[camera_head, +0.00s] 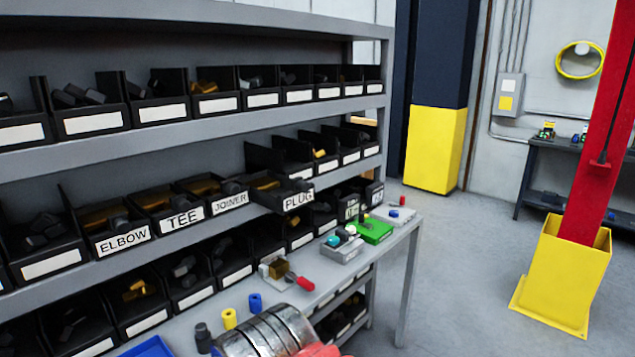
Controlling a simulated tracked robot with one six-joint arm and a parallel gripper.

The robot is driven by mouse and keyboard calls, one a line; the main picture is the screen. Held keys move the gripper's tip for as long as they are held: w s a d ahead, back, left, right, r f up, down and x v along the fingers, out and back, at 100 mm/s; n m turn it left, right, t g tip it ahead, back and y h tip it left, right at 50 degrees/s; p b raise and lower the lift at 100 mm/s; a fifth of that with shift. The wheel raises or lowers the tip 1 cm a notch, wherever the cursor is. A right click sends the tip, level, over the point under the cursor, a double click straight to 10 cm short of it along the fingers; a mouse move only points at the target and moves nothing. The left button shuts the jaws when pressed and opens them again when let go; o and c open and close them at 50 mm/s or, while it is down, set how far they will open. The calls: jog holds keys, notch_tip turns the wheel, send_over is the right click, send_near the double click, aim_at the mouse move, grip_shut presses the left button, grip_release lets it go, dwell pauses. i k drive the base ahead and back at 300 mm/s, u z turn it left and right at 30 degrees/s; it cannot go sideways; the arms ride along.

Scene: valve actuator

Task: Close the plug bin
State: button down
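The plug bin (298,199) is a black bin with a white label reading PLUG, in the middle shelf row. It juts out in front of its neighbours, past the shelf edge, with dark pieces visible inside. The joiner bin (230,203) is to its left, in line with the tee bin (182,217) and elbow bin (124,241). To its right, the side wall of a bin farther back (270,158) is exposed. I cannot make out my gripper in this view.
A grey bench (398,231) stands before the lower shelves, holding a green tray (376,232), a red-handled item (304,284) and a banded metal cylinder (262,332). A yellow-based red post (563,275) stands right. The floor between is clear.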

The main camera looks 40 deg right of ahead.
aim_at(276, 185)
jog(key=z, duration=0.45)
jog(key=i, duration=1)
jog(key=z, duration=0.05)
